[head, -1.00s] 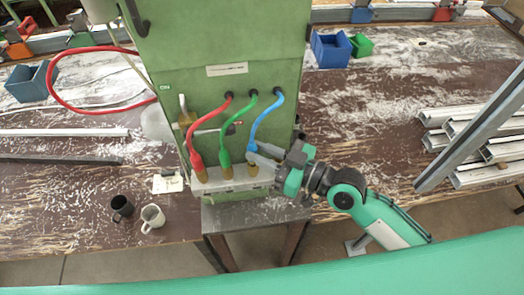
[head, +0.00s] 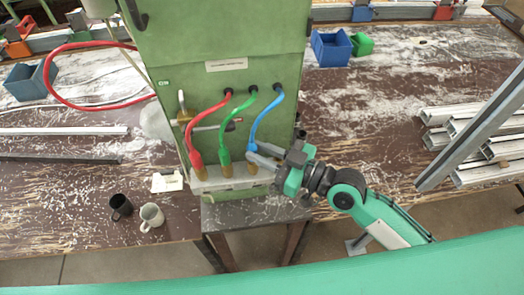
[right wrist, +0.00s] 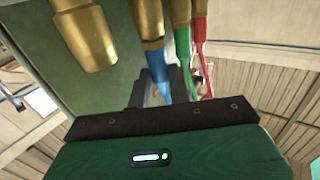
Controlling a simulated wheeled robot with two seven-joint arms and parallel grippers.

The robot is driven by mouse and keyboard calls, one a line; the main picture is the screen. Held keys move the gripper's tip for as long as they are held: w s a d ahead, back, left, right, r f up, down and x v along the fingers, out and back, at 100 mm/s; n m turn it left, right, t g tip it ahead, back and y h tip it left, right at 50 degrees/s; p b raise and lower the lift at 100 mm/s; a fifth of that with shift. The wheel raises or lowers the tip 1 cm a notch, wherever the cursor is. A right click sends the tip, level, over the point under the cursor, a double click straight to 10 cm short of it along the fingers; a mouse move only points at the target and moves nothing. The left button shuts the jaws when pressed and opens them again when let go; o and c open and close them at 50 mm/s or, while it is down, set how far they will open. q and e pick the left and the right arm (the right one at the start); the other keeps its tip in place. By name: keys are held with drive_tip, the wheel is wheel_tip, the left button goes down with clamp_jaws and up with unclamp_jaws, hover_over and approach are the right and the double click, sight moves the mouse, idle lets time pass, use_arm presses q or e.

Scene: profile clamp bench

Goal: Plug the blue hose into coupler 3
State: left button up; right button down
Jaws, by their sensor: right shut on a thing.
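The blue hose (head: 264,122) runs from the green cabinet down to a brass coupler (head: 252,168), third from the left on the pale strip. My right gripper (head: 258,154) is shut on the hose's lower end, right at that coupler. In the right wrist view, the blue end (right wrist: 162,88) is in line with its brass coupler (right wrist: 148,28); I cannot tell how deep it sits. The red hose (head: 197,150) and green hose (head: 224,148) stand in the first two couplers. The wrist view also shows an empty coupler (right wrist: 86,38) nearby. My left gripper is out of view.
The green cabinet (head: 222,45) stands close behind the hoses. Two mugs, one black (head: 121,206) and one pale (head: 152,216), stand at the lower left. Metal profiles (head: 470,125) lie at the right. The tabletop right of the cabinet is mostly clear.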

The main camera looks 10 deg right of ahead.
drive_tip(key=shift+f, duration=0.3)
drive_tip(key=c, duration=1.2)
unclamp_jaws()
drive_tip(key=shift+d, duration=0.1)
drive_tip(key=b+v, duration=0.4)
drive_tip(key=v, duration=0.5)
drive_tip(key=shift+b, duration=0.4)
drive_tip(key=shift+r, duration=0.1)
